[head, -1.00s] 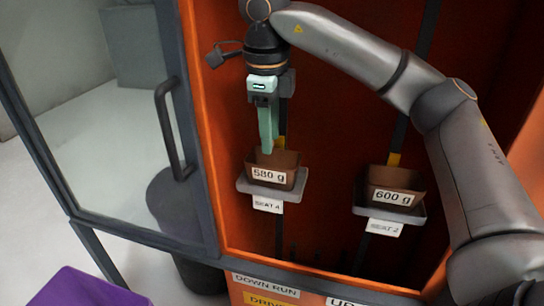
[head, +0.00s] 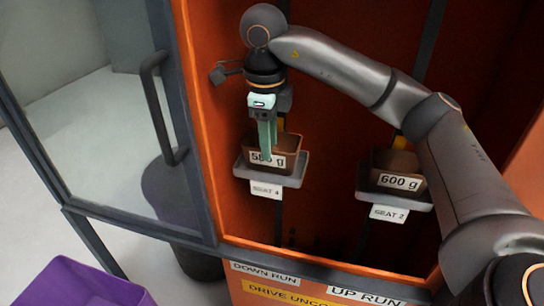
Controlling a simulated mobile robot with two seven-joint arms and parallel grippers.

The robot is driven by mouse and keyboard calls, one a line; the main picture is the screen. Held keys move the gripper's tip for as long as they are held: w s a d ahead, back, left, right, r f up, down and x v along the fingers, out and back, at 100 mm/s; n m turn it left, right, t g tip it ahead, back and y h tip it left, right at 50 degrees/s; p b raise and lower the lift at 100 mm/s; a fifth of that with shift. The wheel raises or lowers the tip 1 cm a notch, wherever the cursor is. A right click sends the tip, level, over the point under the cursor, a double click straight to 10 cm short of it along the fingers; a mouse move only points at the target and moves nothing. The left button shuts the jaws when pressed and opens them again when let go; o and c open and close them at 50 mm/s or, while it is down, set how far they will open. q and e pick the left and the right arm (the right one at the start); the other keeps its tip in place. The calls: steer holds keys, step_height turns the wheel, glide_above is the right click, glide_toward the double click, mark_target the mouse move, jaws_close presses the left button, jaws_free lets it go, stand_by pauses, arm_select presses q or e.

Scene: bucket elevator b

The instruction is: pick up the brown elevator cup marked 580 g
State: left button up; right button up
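The brown elevator cup marked 580 g (head: 287,153) sits on a grey seat plate (head: 298,171) tagged SEAT 4, inside the orange elevator casing. My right gripper (head: 267,155) points down at this cup from above. Its pale green fingers overlap the cup's front wall, and a fingertip hides part of the label. The fingers are seen nearly in line, so I cannot tell whether they are apart or closed on the wall. My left gripper is not in view.
A second brown cup marked 600 g (head: 400,182) sits on the SEAT 2 plate to the right, close to my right arm. A glazed door with a dark handle (head: 160,110) stands at the left. A purple bin (head: 80,285) is at the lower left.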

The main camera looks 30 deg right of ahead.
mark_target(269, 165)
steer(key=f, duration=0.4)
steer(key=shift+w+d+f, duration=0.15)
steer(key=shift+w+f, duration=0.05)
steer(key=shift+c, duration=0.2)
jaws_close()
steer(key=shift+r, duration=0.15)
stand_by(0.8)
